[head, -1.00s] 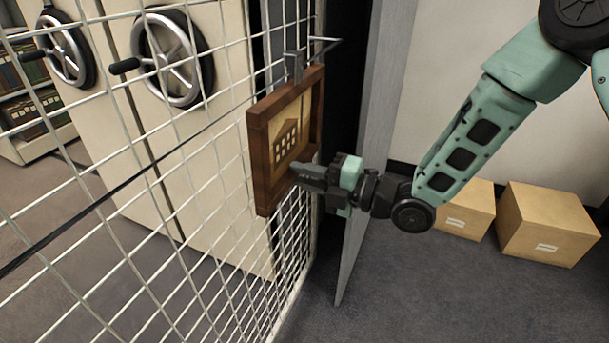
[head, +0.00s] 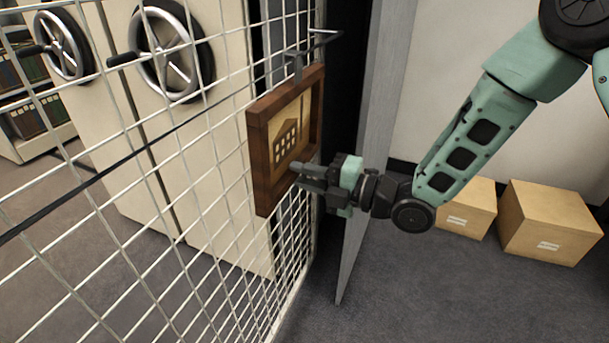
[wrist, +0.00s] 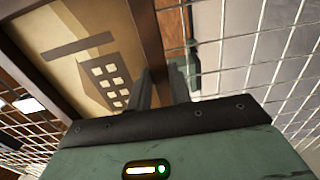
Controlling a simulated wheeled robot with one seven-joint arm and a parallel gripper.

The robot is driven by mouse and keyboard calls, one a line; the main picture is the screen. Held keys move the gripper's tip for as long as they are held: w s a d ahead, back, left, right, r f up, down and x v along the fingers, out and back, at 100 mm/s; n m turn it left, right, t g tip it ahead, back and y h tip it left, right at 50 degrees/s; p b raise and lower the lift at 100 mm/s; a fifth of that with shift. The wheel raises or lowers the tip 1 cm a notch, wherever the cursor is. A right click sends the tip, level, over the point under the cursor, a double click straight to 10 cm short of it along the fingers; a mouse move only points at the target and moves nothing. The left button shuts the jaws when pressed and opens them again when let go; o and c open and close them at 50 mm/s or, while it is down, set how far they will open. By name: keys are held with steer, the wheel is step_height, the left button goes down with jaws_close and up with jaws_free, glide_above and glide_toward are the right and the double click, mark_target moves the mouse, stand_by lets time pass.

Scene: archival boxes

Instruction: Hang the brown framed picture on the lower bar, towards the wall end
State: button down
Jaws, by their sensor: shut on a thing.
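The brown framed picture (head: 259,166) hangs upright in my gripper in front of a white wire mesh screen. My gripper (head: 300,178) is shut on the frame's near right side. In the wrist view, the fingers (wrist: 163,88) reach to the frame's edge, and the picture (wrist: 75,62) fills the upper left. A thin dark bar (head: 98,178) slopes along the mesh and ends past the hanger, by the doorway. The hanger's top overlaps the bar; I cannot tell if they touch.
Behind the mesh screen (head: 150,215) stand cream cabinets with black-rimmed handwheels (head: 172,52). A grey door or panel edge (head: 375,130) is close behind my gripper. Two cardboard boxes (head: 549,222) (head: 466,207) sit on the floor at right. The floor in front is clear.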

steer(key=c, duration=1.2)
jaws_free()
steer(key=shift+d, duration=0.1)
steer(key=shift+c, duration=0.2)
steer(key=shift+s+d, duration=0.25)
steer(key=shift+d, duration=0.4)
steer(key=b+v, duration=0.2)
steer(key=v, duration=0.7)
steer(key=shift+d, duration=0.2)
steer(key=shift+a, duration=0.1)
